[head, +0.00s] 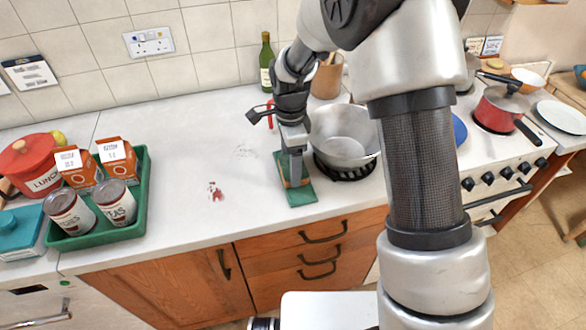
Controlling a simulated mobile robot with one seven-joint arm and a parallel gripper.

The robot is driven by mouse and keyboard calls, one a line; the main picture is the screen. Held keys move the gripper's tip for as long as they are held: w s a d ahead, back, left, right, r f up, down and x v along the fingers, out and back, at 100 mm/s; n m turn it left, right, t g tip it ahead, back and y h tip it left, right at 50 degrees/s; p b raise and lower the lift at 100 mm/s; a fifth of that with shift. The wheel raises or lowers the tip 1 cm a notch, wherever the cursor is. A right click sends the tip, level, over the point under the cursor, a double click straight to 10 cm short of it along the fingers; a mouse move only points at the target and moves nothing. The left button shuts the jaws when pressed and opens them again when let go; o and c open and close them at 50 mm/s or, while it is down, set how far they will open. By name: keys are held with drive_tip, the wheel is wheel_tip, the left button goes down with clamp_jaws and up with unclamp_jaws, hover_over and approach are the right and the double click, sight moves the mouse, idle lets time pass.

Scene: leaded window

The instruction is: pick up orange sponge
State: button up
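A small green tray (301,198) lies on the white counter near its front edge, left of the metal pot. An orange-brown patch, likely the orange sponge (305,174), shows at the back of this tray, mostly hidden by my gripper. My gripper (295,181) points down over the tray, with its fingertips at or very close to the orange-brown patch. I cannot tell whether the fingers touch it or how far apart they are.
A metal pot (344,135) stands close to the right of my gripper. A green bottle (266,65) and a wooden utensil pot (327,78) stand behind. A green tray (103,232) with cans and cartons is at left. The counter between the trays is mostly clear, with a red stain.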

wheel_tip(320, 180, up, 18)
drive_tip(key=shift+p, duration=0.4)
idle(0.4)
drive_tip(key=o, duration=0.5)
drive_tip(key=shift+c, duration=0.2)
drive_tip(key=c, duration=0.4)
idle(0.3)
